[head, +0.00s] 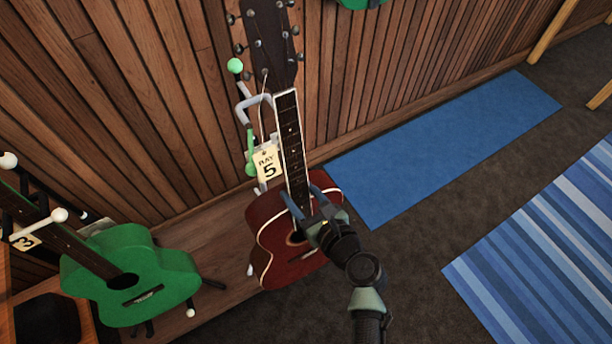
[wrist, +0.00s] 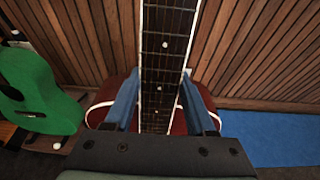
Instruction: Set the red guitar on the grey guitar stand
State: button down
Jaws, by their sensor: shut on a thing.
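The red guitar (head: 275,238) is upright with a slight tilt, its dark headstock (head: 272,45) at the top. My gripper (head: 308,203) is shut on its neck just above the body; in the wrist view the blue fingers (wrist: 160,103) lie on either side of the fretboard (wrist: 163,60). The grey guitar stand (head: 252,103), with green ball ends and a "BAY 5" tag (head: 267,165), stands just left of and behind the neck. Much of the stand is hidden by the guitar. I cannot tell whether the guitar touches or rests on it.
A green guitar (head: 130,275) stands on another stand with white ball ends at the left. A wooden ledge (head: 215,250) runs along the slatted wall (head: 150,100). A plain blue mat (head: 440,145) and a striped rug (head: 550,250) lie on the open floor at the right.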

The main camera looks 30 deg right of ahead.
jog(key=shift+w+r+b, duration=0.15)
jog(key=shift+w+b, duration=0.75)
jog(key=shift+w, duration=2.9)
jog(key=w+b, duration=0.1)
jog(key=w, duration=0.5)
jog(key=shift+a, duration=0.15)
jog(key=shift+w, duration=0.2)
jog(key=shift+f, duration=0.3)
jog(key=shift+w+f+b, duration=0.2)
jog(key=shift+f+b, duration=2.25)
jog(key=shift+f, duration=0.15)
